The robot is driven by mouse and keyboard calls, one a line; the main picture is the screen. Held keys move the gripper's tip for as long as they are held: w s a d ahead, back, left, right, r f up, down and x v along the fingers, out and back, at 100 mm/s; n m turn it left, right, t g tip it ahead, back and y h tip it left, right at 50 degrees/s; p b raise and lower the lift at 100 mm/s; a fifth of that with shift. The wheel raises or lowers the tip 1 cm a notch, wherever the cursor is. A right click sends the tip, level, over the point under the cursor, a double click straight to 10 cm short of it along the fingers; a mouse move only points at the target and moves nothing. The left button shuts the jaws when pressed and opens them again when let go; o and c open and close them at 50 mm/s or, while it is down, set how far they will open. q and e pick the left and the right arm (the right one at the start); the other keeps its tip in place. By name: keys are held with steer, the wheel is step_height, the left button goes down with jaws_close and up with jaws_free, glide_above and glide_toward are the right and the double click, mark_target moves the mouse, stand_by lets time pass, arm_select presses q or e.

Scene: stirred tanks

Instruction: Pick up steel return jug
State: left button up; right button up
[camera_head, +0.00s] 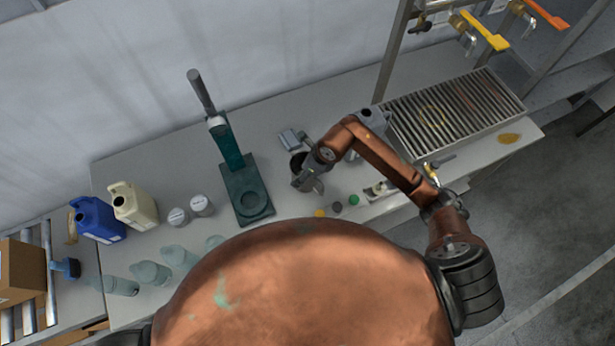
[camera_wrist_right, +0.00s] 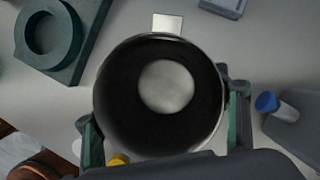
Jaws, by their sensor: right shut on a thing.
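The steel return jug (camera_wrist_right: 166,88) is seen from straight above in the right wrist view, with a dark inner wall, a bright bottom and a pale square tab at its far rim. It looks empty. My right gripper (camera_wrist_right: 163,122) is shut on the jug, one finger on each side. In the head view, the jug (camera_head: 297,162) shows only in part behind my right gripper (camera_head: 306,178), which covers its near side. I cannot tell whether the jug touches the bench. My left gripper is not in view.
A green stand with a post (camera_head: 247,192) is left of the jug. A small grey block (camera_head: 290,138) is just behind it. Yellow, dark and green caps (camera_head: 337,208) lie in front. A slatted drain rack (camera_head: 455,113) is at right; blue (camera_head: 97,220) and cream (camera_head: 133,206) canisters are at left.

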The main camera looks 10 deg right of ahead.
steer(key=c, duration=0.5)
steer(key=shift+r, duration=0.15)
